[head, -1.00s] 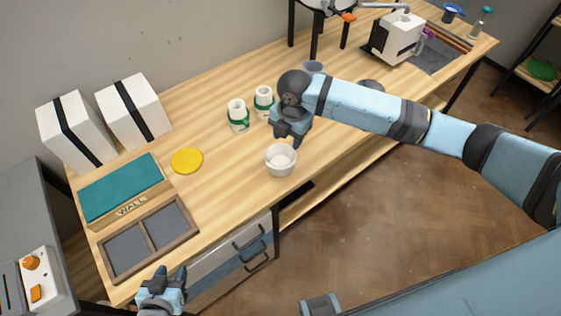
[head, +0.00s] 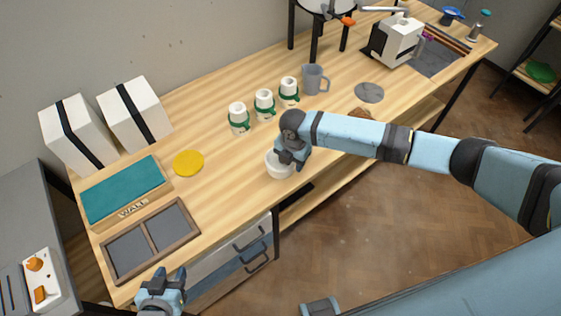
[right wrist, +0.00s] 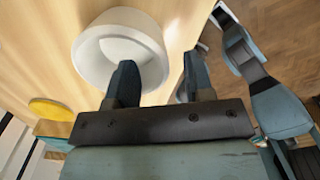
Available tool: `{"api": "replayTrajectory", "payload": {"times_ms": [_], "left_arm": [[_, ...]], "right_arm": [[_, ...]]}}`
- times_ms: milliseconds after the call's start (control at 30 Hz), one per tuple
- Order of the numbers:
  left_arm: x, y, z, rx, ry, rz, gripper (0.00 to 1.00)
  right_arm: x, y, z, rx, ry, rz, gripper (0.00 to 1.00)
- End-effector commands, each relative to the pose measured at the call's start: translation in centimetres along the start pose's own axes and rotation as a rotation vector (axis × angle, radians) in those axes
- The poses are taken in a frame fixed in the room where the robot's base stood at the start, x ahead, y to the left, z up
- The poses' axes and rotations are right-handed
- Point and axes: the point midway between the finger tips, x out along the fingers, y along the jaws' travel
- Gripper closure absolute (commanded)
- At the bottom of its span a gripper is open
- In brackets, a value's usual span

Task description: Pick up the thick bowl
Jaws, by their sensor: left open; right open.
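The white thick-walled bowl (head: 275,167) stands upright near the front edge of the table in the head view. It also shows in the right wrist view (right wrist: 92,52), empty inside. My right gripper (head: 288,162) is over the bowl's right side and hides part of its rim. In the right wrist view the right gripper's fingers (right wrist: 160,80) are apart; the left finger overlaps the bowl's near wall, and the other finger is outside it to the right. I cannot tell whether they touch it. My left gripper (head: 170,278) is open and empty, low by the table's front left corner.
Several white cups with green bands, such as this one (head: 239,117), stand behind the bowl, with a grey jug (head: 314,79). A yellow disc (head: 189,163), a teal pad (head: 120,190) and a divided tray (head: 150,240) lie left. The table between disc and bowl is clear.

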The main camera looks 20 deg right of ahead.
Motion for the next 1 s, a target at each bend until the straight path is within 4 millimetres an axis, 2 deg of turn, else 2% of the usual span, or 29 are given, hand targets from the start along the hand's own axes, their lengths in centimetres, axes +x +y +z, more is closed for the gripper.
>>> {"api": "replayTrajectory", "payload": {"times_ms": [133,367,400,600,1000], "left_arm": [[-0.1,0.0,-0.2,0.001,0.001,-0.001,0.57],[-0.1,-0.1,-0.2,0.001,0.002,-0.001,0.57],[-0.1,-0.1,-0.2,0.001,0.002,-0.001,0.57],[-0.1,-0.1,-0.2,0.0,0.003,-0.002,0.57],[-0.1,-0.1,-0.2,0.0,0.003,-0.001,0.57]], "right_arm": [[1.5,0.0,0.0,-0.001,-0.001,0.0,0.52],[1.7,0.0,0.0,-0.001,-0.001,0.001,0.52],[1.7,0.0,0.0,-0.001,-0.001,0.001,0.57],[1.7,0.0,0.0,-0.001,-0.001,0.001,1.0],[1.2,0.0,0.1,-0.001,-0.001,0.002,1.0]]}}
